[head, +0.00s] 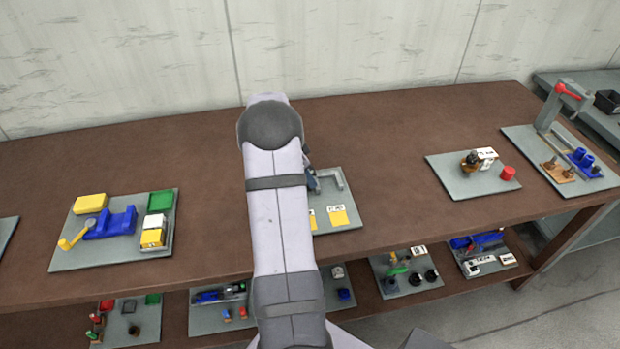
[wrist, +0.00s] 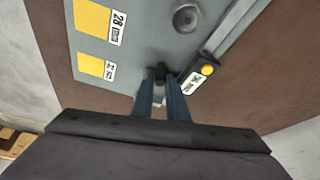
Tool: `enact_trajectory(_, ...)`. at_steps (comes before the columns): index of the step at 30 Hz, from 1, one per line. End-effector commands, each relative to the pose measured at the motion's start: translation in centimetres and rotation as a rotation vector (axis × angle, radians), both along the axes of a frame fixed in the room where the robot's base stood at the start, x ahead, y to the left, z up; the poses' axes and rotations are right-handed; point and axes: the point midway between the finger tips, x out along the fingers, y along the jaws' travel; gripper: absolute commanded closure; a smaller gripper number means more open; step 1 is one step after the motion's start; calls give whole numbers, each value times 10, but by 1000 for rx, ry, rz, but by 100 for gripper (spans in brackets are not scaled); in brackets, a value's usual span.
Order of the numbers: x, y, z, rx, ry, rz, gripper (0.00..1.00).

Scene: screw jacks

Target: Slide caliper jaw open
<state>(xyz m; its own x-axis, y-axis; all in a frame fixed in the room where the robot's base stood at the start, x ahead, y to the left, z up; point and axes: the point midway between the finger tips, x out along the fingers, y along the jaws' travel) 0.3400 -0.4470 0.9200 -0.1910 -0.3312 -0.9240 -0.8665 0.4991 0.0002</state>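The caliper shows in the wrist view as a long grey bar (wrist: 236,30) with a dark slider carrying a yellow round button (wrist: 208,70) and a white label (wrist: 190,86). In the head view, its grey frame (head: 341,178) is partly hidden by my arm. My gripper (wrist: 162,76) has two dark blue fingers with a gap between them. A small black knob sits between or just beyond the fingertips. I cannot tell whether the fingers touch it, or how it joins the caliper.
The grey board (wrist: 140,50) holds two yellow squares with white labels, one reading 28 mm, and a round grey knob (wrist: 187,18). Other boards with parts stand left (head: 75,257) and right (head: 450,190) on the brown table (head: 400,130). Bare tabletop separates them.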

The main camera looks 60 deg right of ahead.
Motion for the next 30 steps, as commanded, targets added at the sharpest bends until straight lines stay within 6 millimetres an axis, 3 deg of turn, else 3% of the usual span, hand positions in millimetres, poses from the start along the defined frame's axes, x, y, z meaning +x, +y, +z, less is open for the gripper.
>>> enact_trajectory(14,1,1,5,-2,-1,1,79)
enact_trajectory(30,13,22,63,-2,-1,1,79)
